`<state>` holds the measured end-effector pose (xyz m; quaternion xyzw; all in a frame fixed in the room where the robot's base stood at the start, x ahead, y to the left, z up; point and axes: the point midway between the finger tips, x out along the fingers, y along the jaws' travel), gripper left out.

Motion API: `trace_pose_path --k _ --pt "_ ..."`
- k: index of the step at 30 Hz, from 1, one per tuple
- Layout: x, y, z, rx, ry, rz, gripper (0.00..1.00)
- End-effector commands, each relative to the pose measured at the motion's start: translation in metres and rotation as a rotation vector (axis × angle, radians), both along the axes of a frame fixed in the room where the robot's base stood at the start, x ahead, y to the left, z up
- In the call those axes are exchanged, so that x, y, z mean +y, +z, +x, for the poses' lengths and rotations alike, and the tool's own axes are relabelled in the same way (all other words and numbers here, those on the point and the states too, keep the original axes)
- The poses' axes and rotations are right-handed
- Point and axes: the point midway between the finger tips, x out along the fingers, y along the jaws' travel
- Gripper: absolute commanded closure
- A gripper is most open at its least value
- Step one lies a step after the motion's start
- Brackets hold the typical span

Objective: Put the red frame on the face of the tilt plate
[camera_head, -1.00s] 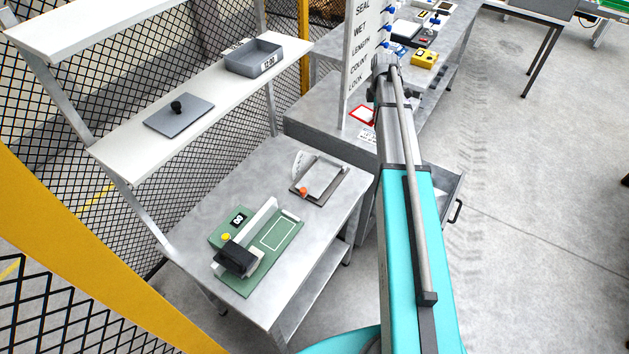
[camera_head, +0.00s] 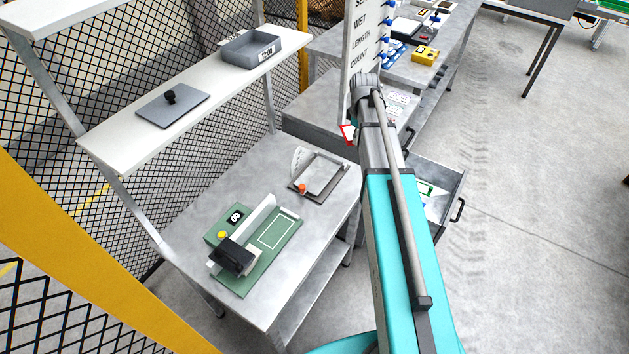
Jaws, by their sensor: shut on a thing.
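The red frame (camera_head: 348,134) shows at the left side of my arm's end, steeply tilted and partly hidden by the arm. My gripper's jaws are hidden behind my arm, but the frame has moved along with the arm, held by it. The tilt plate (camera_head: 321,177) stands on the grey table, below and left of the frame. It has a pale face, a white scale at its left and an orange knob (camera_head: 302,188) in front. Its face looks bare, and the red frame is apart from it.
A green fixture (camera_head: 277,246) with a black block and yellow button stands on the same table (camera_head: 318,224). A shelf (camera_head: 130,142) with a grey plate and bin (camera_head: 251,50) hangs at left. A labelled white board (camera_head: 358,55) rises behind my wrist. An open drawer (camera_head: 455,187) lies right.

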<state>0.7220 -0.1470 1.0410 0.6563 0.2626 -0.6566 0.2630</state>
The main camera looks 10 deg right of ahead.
Motion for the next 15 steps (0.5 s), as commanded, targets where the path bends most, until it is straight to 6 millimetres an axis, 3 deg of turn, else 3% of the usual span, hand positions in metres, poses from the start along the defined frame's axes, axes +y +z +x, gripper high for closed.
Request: trace_pose_path --k 15 --pt "0.053 -0.033 -0.06 0.0 -0.437 0.0 1.0"
